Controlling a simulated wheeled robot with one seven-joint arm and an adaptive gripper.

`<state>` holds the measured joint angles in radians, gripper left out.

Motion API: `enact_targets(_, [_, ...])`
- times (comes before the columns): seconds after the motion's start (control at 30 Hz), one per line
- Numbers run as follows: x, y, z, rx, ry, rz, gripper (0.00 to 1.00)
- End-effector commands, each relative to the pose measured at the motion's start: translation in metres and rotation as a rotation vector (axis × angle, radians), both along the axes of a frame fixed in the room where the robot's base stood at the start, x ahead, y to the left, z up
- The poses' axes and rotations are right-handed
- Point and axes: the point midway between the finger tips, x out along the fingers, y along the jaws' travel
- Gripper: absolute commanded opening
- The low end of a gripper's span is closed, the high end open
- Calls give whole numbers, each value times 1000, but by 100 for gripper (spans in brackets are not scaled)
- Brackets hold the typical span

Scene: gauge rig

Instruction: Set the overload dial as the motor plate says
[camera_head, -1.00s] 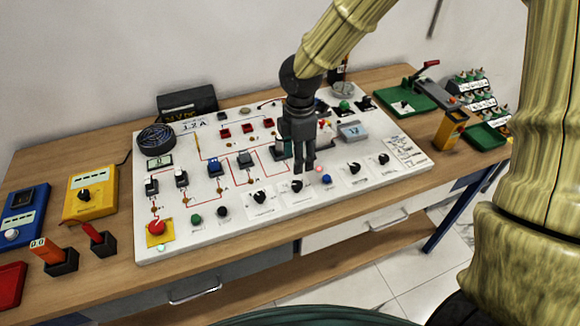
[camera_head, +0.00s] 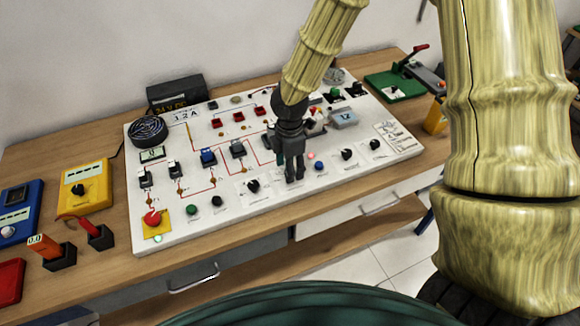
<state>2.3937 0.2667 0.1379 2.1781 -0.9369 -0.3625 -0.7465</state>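A white panel (camera_head: 235,215) lies on the bench with a row of black dials along its front. One dial (camera_head: 253,187) is left of my gripper, and two more, a dial (camera_head: 347,155) and another dial (camera_head: 374,145), are to its right. Their labels are too small to read, so I cannot tell which is the overload dial. My gripper (camera_head: 294,177) points down over the front row, its fingers close together, hiding the dial spot there. I cannot tell whether it touches or grips anything.
A red mushroom button (camera_head: 152,217) is at the panel's front left. Blue and yellow meters (camera_head: 84,189) and handled blocks (camera_head: 100,236) stand to its left. A green tray (camera_head: 392,87) is at the back right. Bare bench (camera_head: 230,243) runs along the front edge.

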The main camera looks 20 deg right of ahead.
Motion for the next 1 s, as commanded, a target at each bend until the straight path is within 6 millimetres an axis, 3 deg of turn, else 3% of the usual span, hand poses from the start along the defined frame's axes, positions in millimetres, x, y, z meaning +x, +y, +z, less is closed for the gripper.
enact_targets(0.5, [0, 0, -12, 1, 0, 1, 51])
enact_targets(0.53, [0, 0, -12, 1, 0, 1, 49])
enact_targets(0.77, [0, 0, -12, 1, 0, 0, 8])
enact_targets(1.0, [0, 0, -12, 0, 0, -9, 4])
